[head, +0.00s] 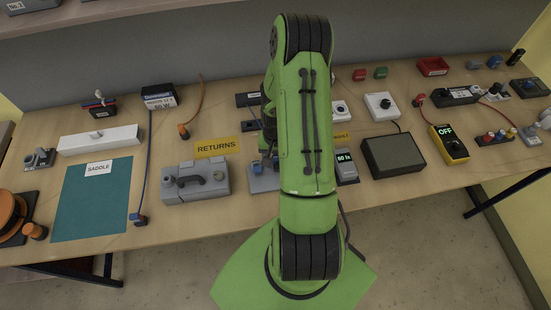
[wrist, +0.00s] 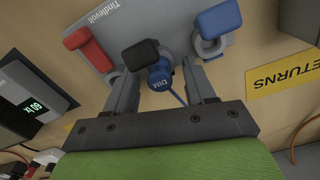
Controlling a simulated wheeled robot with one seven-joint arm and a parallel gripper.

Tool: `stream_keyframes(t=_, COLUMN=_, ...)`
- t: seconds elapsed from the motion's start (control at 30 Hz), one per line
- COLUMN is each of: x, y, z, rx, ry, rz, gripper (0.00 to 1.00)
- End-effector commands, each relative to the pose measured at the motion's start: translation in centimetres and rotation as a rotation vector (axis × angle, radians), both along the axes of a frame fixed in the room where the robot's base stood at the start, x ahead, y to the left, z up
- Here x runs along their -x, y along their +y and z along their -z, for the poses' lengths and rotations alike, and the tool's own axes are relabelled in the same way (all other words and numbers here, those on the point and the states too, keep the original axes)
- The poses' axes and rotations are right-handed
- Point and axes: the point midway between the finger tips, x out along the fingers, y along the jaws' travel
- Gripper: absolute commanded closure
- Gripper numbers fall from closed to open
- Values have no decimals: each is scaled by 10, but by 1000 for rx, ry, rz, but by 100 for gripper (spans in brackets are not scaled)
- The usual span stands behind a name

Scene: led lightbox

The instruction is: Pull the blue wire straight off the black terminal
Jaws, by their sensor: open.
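In the wrist view, a grey unit marked Tindlevolt (wrist: 150,18) carries a red lever terminal (wrist: 88,48), a black terminal (wrist: 140,54) and a blue terminal (wrist: 217,18). A blue wire end marked DIM (wrist: 160,78) sits at the black terminal, and its thin blue wire (wrist: 179,96) runs toward my gripper's palm. My gripper (wrist: 158,73) is open, with one grey finger on each side of the blue wire end. I cannot tell if either finger touches it. In the head view, the grey unit (head: 264,183) shows only partly; my arm hides the rest and the gripper.
A yellow RETURNS label (head: 216,147) and a grey case with a handle (head: 195,182) are left of the unit. A lux meter (head: 345,165) reading 60 lx and a dark panel box (head: 393,155) are to the right. A teal mat (head: 92,205) lies further left.

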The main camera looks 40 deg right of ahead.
Motion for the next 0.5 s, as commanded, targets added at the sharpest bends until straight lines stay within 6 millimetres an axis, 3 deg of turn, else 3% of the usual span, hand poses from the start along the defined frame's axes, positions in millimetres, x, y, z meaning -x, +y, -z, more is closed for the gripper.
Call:
stream_keyframes(t=0.23, x=0, y=0, z=4, rx=1, ry=-1, rz=0, gripper=47)
stream_keyframes(t=0.5, x=0, y=0, z=4, rx=1, ry=-1, rz=0, gripper=88)
